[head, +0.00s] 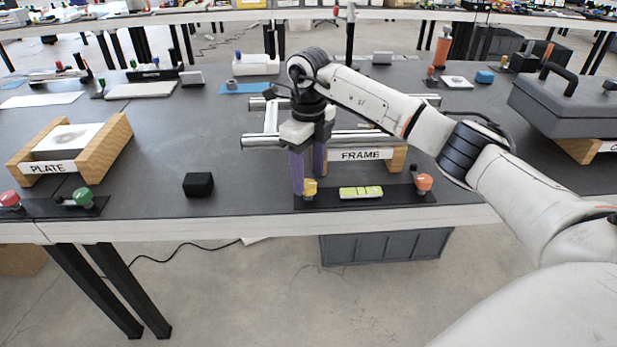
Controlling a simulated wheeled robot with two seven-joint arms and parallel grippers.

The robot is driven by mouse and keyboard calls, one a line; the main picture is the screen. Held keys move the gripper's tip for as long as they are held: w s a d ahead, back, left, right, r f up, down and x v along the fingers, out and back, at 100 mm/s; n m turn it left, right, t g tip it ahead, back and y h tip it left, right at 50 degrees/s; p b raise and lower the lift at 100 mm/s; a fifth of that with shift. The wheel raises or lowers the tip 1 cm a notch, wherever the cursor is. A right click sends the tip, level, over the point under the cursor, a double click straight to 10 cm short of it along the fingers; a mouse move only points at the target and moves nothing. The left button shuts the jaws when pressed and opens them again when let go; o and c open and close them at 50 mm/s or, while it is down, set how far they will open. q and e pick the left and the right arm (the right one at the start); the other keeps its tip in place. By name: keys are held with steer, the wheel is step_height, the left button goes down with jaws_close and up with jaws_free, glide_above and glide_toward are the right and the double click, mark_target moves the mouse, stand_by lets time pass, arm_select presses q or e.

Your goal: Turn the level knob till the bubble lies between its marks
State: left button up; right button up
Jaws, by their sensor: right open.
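A dark strip (335,203) at the table's front edge carries a yellow-green level vial (361,192), with a yellow knob (310,188) at its left and an orange knob (425,183) at its right. The bubble and its marks are too small to read clearly. My right gripper (308,180) points down at the yellow knob, its two purple fingers apart. One finger is left of the knob and the other is behind it; I cannot tell whether they touch it. My left gripper is not in view.
A metal frame (350,137) on wooden blocks labelled FRAME stands behind the strip. A black cube (198,184) lies to the left. A plate (70,140) on wooden blocks stands further left, near a green button (83,196). A grey case (570,105) stands at the right.

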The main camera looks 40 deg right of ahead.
steer(key=shift+f, duration=0.75)
steer(key=c, duration=1)
steer(key=shift+c, duration=0.2)
